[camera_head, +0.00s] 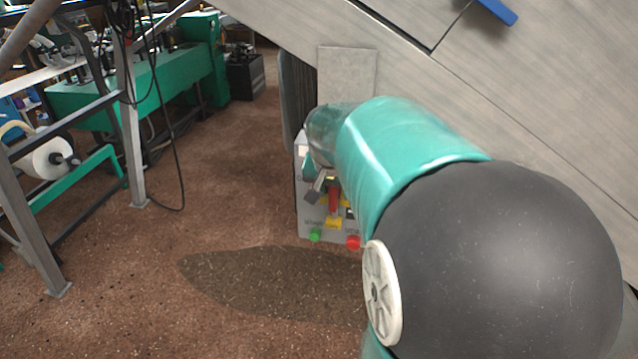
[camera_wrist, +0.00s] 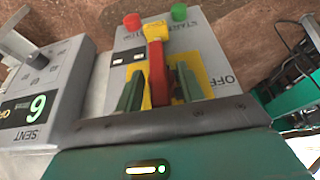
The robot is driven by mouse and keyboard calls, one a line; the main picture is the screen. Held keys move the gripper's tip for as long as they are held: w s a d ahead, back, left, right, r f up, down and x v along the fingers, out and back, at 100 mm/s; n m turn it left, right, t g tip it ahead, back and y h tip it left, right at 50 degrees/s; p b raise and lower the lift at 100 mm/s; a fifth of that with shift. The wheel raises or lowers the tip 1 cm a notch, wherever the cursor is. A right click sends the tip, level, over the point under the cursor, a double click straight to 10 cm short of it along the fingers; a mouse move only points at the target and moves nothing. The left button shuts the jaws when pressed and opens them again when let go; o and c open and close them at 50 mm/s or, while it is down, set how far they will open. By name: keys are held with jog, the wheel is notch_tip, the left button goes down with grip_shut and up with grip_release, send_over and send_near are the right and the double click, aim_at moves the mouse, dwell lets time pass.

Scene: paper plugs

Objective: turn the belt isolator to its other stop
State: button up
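The belt isolator is a red handle (camera_wrist: 156,72) with a yellow tip on a yellow plate (camera_wrist: 205,72) marked OFF, on a grey control box. In the wrist view the box appears upside down, and the handle points toward the buttons. My gripper (camera_wrist: 159,68) has its two green fingers on either side of the handle, with small gaps showing, so it looks open around it. In the head view the red handle (camera_head: 334,198) points down, with yellow below it. My arm hides part of the box (camera_head: 309,215) and most of the gripper there.
A red button (camera_wrist: 132,21) and a green button (camera_wrist: 179,12) sit beyond the handle's tip. A grey unit with a lit 6 (camera_wrist: 38,104) and a knob is at left. In the head view, open brown floor (camera_head: 220,200) lies left of the box, and a grey machine panel (camera_head: 560,120) at right.

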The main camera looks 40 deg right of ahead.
grip_shut()
jog(key=shift+g, duration=0.3)
jog(key=g+h, duration=0.2)
jog(key=shift+w+a+f+n+g+h, duration=0.1)
jog(key=shift+w+a+n+g+h, duration=0.2)
jog(key=shift+n, duration=0.1)
jog(key=g+h, duration=0.2)
jog(key=n+g+h, duration=0.1)
jog(key=g+h, duration=0.1)
jog(key=n+g+h, duration=0.1)
jog(key=g+h, duration=0.1)
jog(key=shift+w+a+f, duration=0.15)
jog(key=shift+w+f, duration=0.1)
jog(key=shift+f, duration=0.15)
jog(key=shift+f+n+g+h, duration=0.2)
jog(key=shift+n+g+h, duration=0.6)
jog(key=shift+g+h, duration=0.7)
jog(key=shift+h, duration=0.3)
